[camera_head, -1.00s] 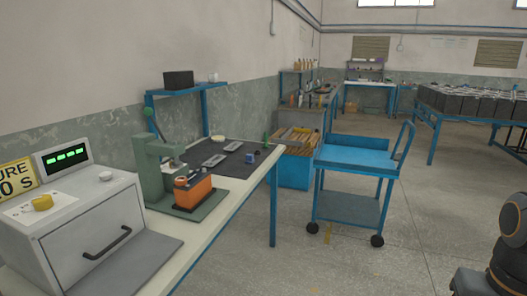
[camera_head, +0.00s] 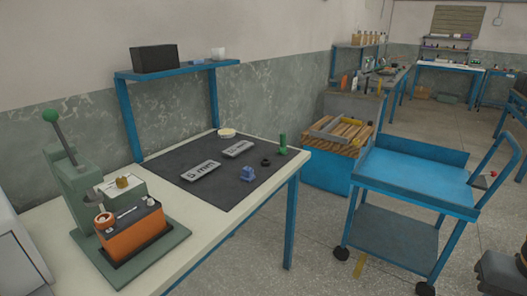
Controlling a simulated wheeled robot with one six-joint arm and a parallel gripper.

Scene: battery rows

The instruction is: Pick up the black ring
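A small black ring (camera_head: 266,162) lies on the dark mat (camera_head: 222,192) on the workbench. It sits between the green cylinder (camera_head: 283,144) on its right and a small blue block (camera_head: 247,174) on its lower left. It appears apart from both. My gripper is not in view; only a dark part of my arm (camera_head: 502,275) shows at the lower right edge.
Two grey labelled plates (camera_head: 201,171) lie on the mat. A green press (camera_head: 75,185) with an orange block (camera_head: 133,229) stands at the left. A blue cart (camera_head: 415,167) stands right of the bench, with floor open in front.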

